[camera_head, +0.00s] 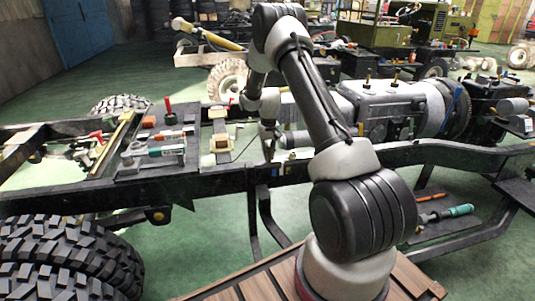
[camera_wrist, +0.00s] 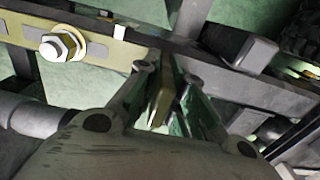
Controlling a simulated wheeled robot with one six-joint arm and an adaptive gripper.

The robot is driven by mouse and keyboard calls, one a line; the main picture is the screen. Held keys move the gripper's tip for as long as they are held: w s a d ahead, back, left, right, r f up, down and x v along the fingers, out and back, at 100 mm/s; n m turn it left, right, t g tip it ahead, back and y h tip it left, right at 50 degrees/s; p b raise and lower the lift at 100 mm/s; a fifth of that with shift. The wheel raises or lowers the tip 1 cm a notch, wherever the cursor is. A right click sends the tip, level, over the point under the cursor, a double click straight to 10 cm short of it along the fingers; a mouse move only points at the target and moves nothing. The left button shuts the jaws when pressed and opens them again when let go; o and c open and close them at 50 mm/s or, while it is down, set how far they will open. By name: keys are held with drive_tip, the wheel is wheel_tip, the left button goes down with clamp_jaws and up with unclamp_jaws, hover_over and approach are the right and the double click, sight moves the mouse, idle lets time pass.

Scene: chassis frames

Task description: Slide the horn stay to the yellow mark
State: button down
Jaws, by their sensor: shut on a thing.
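My gripper (camera_wrist: 168,78) points at the dark chassis rail and is shut on a narrow olive-yellow upright tab, part of what looks like the horn stay (camera_wrist: 100,50). The stay appears as a pale yellow slotted plate along the rail, running left from the fingers. A hex bolt with a washer (camera_wrist: 62,44) sits through it. A small pale patch (camera_wrist: 120,32), possibly the yellow mark, shows at the plate's upper edge; its colour is hard to tell. In the head view my gripper (camera_head: 268,148) is at the near rail; the stay is too small to make out there.
A dark tool board (camera_head: 155,165) with a green-and-grey tool lies on the frame to the left. The engine and gearbox (camera_head: 390,105) stand to the right. A box-shaped bracket (camera_wrist: 255,52) is right of the fingers. Large tyres (camera_head: 65,260) are at front left.

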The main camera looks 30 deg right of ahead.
drive_tip(key=d, duration=0.2)
drive_tip(key=shift+s+d, duration=0.4)
drive_tip(key=shift+a, duration=0.1)
drive_tip(key=c, duration=1.5)
unclamp_jaws()
wheel_tip(320, 180, up, 12)
